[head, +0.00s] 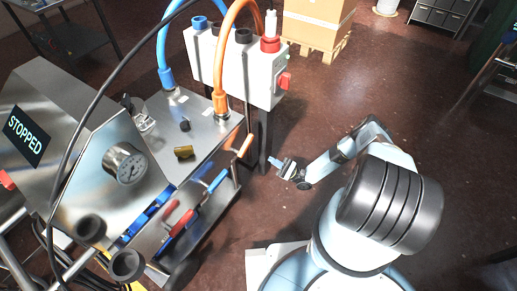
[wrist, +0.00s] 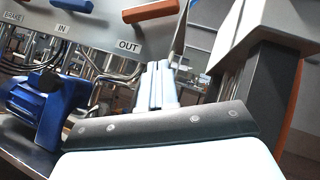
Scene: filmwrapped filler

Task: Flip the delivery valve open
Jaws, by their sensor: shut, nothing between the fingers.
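An orange lever handle (head: 245,145) sticks out at the right end of the steel machine's front. In the wrist view an orange handle (wrist: 150,11) sits above a label OUT, and a blue handle (wrist: 73,4) sits above a label IN. The blue lever (head: 217,181) also shows in the head view, left of and nearer than the orange one. No label reads "delivery". My gripper (head: 276,163) is shut and empty, to the right of the orange lever and apart from it. In the wrist view its fingers (wrist: 158,84) are together, below the OUT label.
A red lever (head: 181,219) and blue parts lie further along the front edge. A pressure gauge (head: 125,163) and a STOPPED display (head: 26,136) are on the machine. A white socket box (head: 235,70) with hoses stands behind. A blue clamp-like part (wrist: 45,108) is left of my fingers.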

